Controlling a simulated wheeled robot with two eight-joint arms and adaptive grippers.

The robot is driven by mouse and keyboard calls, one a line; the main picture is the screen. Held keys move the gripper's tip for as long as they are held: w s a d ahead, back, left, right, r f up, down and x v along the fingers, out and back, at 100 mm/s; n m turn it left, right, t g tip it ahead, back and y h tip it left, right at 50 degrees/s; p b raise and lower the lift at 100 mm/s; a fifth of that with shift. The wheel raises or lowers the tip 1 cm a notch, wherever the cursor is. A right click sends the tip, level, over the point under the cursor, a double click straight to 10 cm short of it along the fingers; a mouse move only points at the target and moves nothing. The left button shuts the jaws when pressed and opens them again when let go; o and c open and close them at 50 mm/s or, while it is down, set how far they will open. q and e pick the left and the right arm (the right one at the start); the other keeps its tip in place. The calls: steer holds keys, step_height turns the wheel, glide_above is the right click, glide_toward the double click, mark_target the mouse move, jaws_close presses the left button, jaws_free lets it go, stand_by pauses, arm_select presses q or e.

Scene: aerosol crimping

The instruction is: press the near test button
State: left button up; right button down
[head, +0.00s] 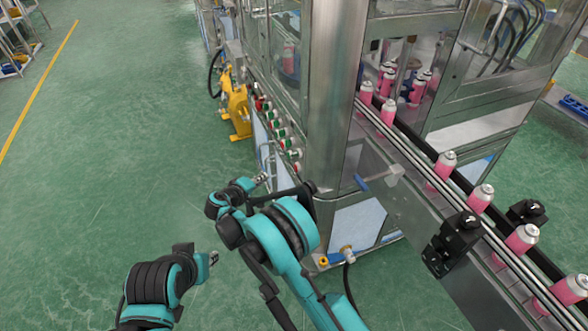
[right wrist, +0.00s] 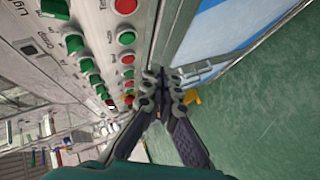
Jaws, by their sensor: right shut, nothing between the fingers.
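A panel on the machine's side carries rows of red and green buttons (head: 282,132). They run away from me along the edge. The right wrist view shows them close up, with a green button (right wrist: 73,43) and a red button (right wrist: 127,57) among them. The labels are too blurred to tell which is the near test button. My right gripper (head: 262,178) is beside the near end of the panel. In the right wrist view its fingers (right wrist: 163,82) are shut and empty, right of the buttons, with no visible contact. My left gripper (head: 213,258) hangs over the floor, its jaw state unclear.
A steel machine frame (head: 340,85) stands right of the panel. A conveyor (head: 415,160) carries several pink cans (head: 480,198) at the right. A yellow device (head: 238,108) stands beyond the panel. Green floor (head: 130,130) is free on the left.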

mark_target(296, 168)
steer(key=shift+d, duration=0.1)
steer(key=w+d, duration=0.2)
steer(key=d, duration=0.6)
steer(key=shift+w+p, duration=0.35)
steer(key=shift+w, duration=0.05)
steer(key=shift+d, duration=0.1)
steer(key=shift+d, duration=0.1)
stand_by(1.2)
steer(key=shift+w+d, duration=0.1)
steer(key=shift+d, duration=0.2)
steer(key=shift+w+d+b, duration=0.1)
steer(key=shift+d+b, duration=0.2)
steer(key=shift+d, duration=0.1)
stand_by(0.6)
steer(key=shift+a, duration=0.1)
steer(key=shift+s+a, duration=0.25)
steer(key=shift+a, duration=0.4)
